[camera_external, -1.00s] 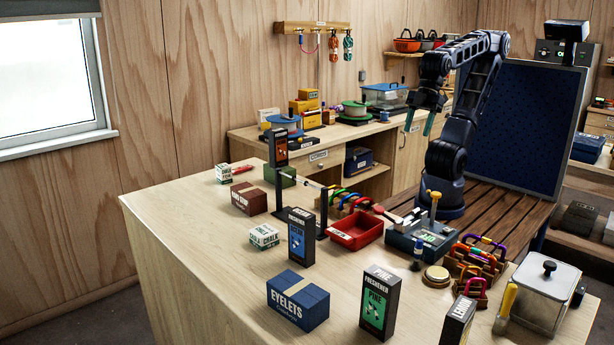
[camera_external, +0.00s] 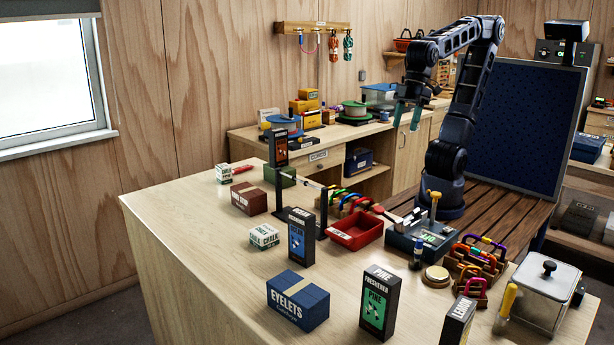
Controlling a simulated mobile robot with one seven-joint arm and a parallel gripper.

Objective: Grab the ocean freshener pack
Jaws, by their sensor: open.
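A dark freshener pack with a blue label (camera_external: 301,241) stands upright on the wooden table, behind the blue eyelets box. My gripper (camera_external: 408,117) has teal fingers pointing down, open and empty. It is raised in the air, up and to the right of the blue-label pack in the picture and well apart from it.
The pine pack (camera_external: 379,302), another dark pack (camera_external: 457,321) and the eyelets box (camera_external: 298,301) stand near the front. A red tray (camera_external: 356,231), a rail stand (camera_external: 322,215) and a toolbox-like blue-grey case (camera_external: 420,238) lie between. The table's left front is clear.

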